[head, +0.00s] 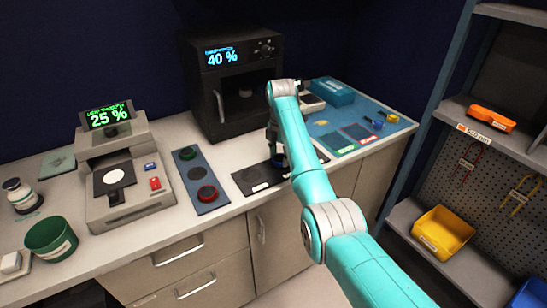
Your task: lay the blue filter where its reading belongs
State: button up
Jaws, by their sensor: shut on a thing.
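My gripper (275,148) is low over the black strip (247,187) on the counter, partly hidden by my teal arm. It is shut on a small dark blue disc (278,161), which looks like the blue filter; I cannot tell whether it touches the strip. The strip has round marks at its left part. A dark box-shaped device (228,85) behind shows 40 %. A red-rimmed filter (207,193) lies on the near spot of a slate-blue strip (190,171).
A green cup (50,238) and a jar (20,195) stand at far left. A shelf rack (455,140) bounds the right side.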

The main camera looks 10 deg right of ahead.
jog(key=shift+d+f, duration=0.1)
jog(key=shift+f, duration=0.15)
jog(key=shift+f, duration=0.15)
jog(key=o, duration=1.3)
jog(key=shift+c, duration=0.2)
